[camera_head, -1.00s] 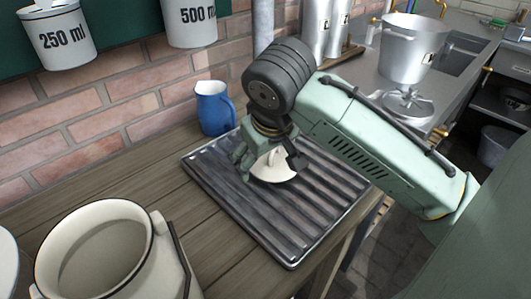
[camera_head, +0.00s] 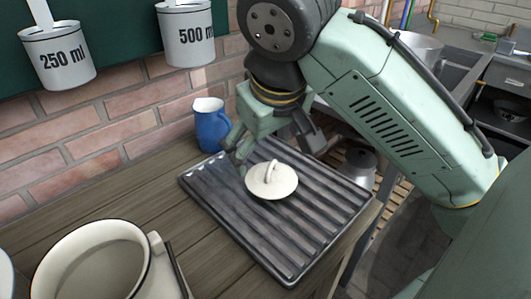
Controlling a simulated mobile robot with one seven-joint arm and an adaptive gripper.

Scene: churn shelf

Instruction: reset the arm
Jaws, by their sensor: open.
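My gripper (camera_head: 279,153) hangs above the ribbed metal drainer tray (camera_head: 318,213), with its fingers apart and nothing between them. A round cream lid (camera_head: 271,187) with a loop handle on top lies on the tray, just below and in front of the fingers. The lid now shows almost whole. The fingers look clear of its handle. My arm comes in from the right and covers part of the background.
A blue jug (camera_head: 211,125) stands behind the tray by the brick wall. A large cream pot (camera_head: 100,262) stands open at the front left. Measuring cups marked 250 ml (camera_head: 60,57) and 500 ml (camera_head: 187,33) hang on the wall. Bare wooden counter (camera_head: 140,190) lies left of the tray.

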